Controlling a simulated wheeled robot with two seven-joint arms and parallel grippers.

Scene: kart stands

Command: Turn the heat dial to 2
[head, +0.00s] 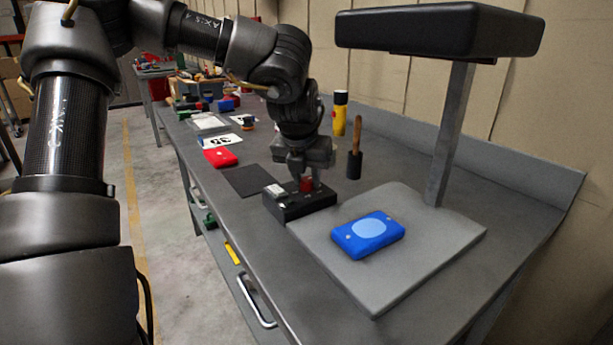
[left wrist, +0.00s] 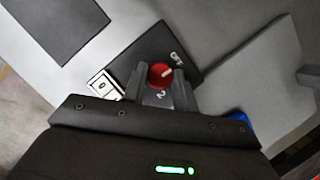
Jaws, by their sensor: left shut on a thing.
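The heat dial is a red round knob (left wrist: 161,75) on a black control box (head: 299,206) on the bench. In the left wrist view a white pointer mark on the knob points to the upper right. A white "2" is printed on the box below the knob, between my fingers. A white switch (left wrist: 104,84) sits on the box left of the knob. My right gripper is out of view.
A press-like stand has a grey base (head: 450,235), a post and a dark overhead head (head: 440,30). A blue pad (head: 368,234) lies on its base. A wooden-handled tool (head: 356,150) and a yellow can (head: 340,112) stand behind. A dark mat (head: 246,181) and red pack (head: 220,158) lie left.

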